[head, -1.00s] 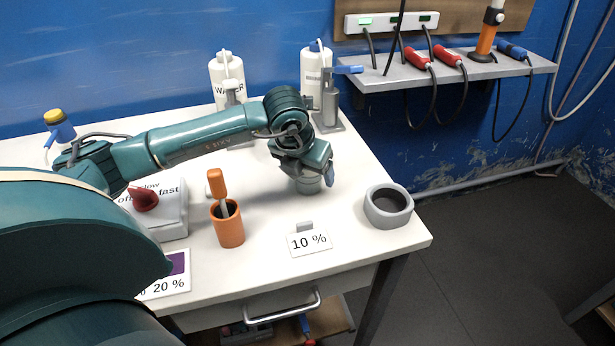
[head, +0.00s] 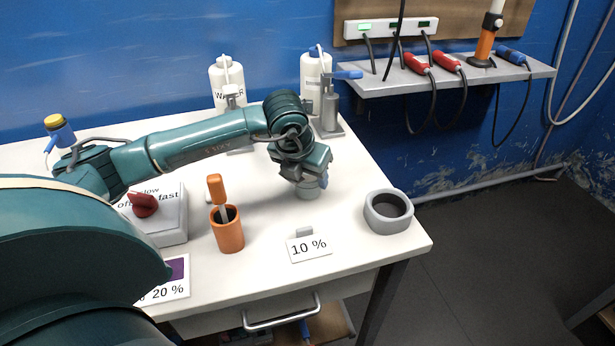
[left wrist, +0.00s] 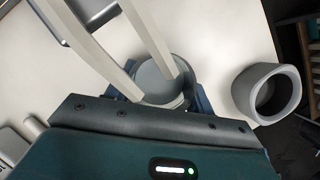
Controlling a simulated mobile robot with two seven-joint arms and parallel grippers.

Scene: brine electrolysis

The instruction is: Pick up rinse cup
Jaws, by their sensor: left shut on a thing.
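In the left wrist view the round cup (left wrist: 156,84) sits between blue finger parts. My right gripper is not in view.
A grey ring-shaped pot (head: 376,216) stands at right near the table edge. An orange holder (head: 229,236) with a tool and a 10 % card (head: 309,248) are in front. Two white bottles (head: 227,78) stand behind. Two pale bars (left wrist: 150,35) cross the wrist view.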

